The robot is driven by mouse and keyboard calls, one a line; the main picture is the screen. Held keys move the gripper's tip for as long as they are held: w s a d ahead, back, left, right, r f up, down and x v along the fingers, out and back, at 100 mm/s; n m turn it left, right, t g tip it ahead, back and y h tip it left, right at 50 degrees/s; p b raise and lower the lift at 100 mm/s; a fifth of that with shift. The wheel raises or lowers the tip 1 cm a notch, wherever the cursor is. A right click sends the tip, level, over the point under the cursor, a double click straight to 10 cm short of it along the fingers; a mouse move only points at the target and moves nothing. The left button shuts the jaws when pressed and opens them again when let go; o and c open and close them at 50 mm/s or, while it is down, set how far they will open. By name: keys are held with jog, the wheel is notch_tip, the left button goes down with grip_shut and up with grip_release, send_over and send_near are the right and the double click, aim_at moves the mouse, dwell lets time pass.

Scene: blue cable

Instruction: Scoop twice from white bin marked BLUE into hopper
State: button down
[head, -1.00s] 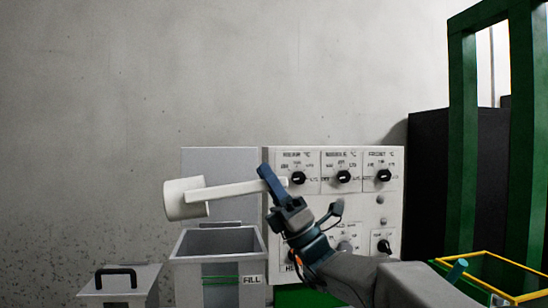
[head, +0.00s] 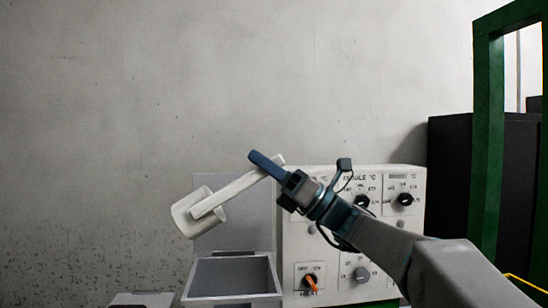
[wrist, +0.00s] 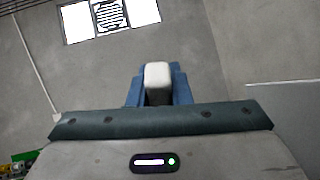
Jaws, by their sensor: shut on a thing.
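A white scoop (head: 199,212) with a round cup and a long handle is held in the air in the head view. My gripper (head: 265,163) is shut on the far end of its handle. In the wrist view, the handle end (wrist: 157,76) sits between the blue fingers. The cup hangs tilted above the grey hopper (head: 232,284), which has an open top and a raised back lid. The inside of the cup and any contents cannot be made out. No bin marked BLUE is readable in view.
A white control panel (head: 349,240) with several knobs and an orange switch (head: 311,282) stands right of the hopper, behind my arm. A grey lid (head: 141,299) is low at the left. A green frame (head: 487,140) and a black cabinet stand at right.

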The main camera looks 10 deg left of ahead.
jog(key=a+r+h+p, duration=0.1)
jog(key=a+h+p, duration=0.1)
jog(key=p, duration=0.1)
jog(key=s+a+r+n+h+p, duration=0.1)
jog(key=a+r+p, duration=0.1)
jog(key=p, duration=0.1)
jog(key=a+r+n+g+h+p, duration=0.1)
jog(key=a+r+h+p, duration=0.1)
jog(key=p, duration=0.1)
jog(key=shift+s+a+h, duration=0.3)
jog(key=shift+s+a, duration=0.1)
jog(key=s+a+n+h+p, duration=0.1)
jog(key=s+a+h+p, duration=0.1)
jog(key=a+h+p, duration=0.45)
jog(key=shift+t+y, duration=0.25)
jog(key=shift+t, duration=0.15)
jog(key=r, duration=0.4)
jog(key=shift+w+a+r+b, duration=0.15)
jog(key=shift+w+r+b, duration=0.05)
jog(key=shift+w+b, duration=0.1)
